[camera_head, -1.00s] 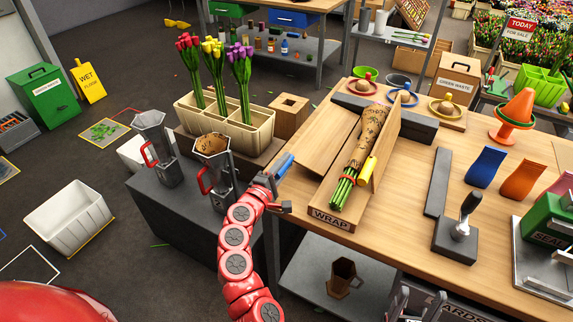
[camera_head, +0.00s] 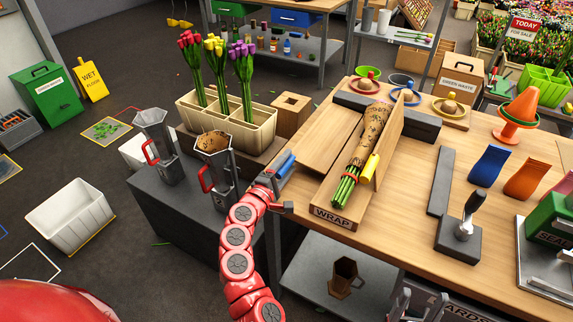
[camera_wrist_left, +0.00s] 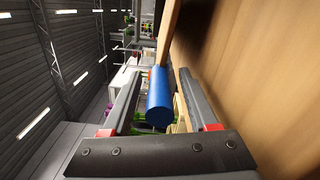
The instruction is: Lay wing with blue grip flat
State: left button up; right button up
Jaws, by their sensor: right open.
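The wrap stand (camera_head: 333,217) holds a bunch in brown patterned paper (camera_head: 374,128) with green stems toward me. Its wing with the blue grip (camera_head: 322,132) is the wooden board on the left, leaning out low; I cannot tell whether it is fully flat. The blue grip (camera_head: 286,164) is at its outer edge. The other wing, with a yellow grip (camera_head: 371,167), stands up on the right. My left gripper (camera_head: 278,186) is at the blue grip. In the left wrist view its fingers stand apart, with the blue grip (camera_wrist_left: 160,96) between them. My right gripper (camera_head: 417,301) is open and empty at the bottom edge.
Two grey metal jugs (camera_head: 211,165) stand on a dark bench close to my left arm. A cream planter of tulips (camera_head: 231,125) is behind. A lever tool (camera_head: 463,226) and a green sealer (camera_head: 551,225) stand on the table right of the stand.

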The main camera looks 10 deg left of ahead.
pick_arm(q)
jog(key=shift+s, duration=0.15)
jog(key=v, duration=1.7)
jog(key=shift+p, duration=0.4)
jog(key=shift+a, duration=0.1)
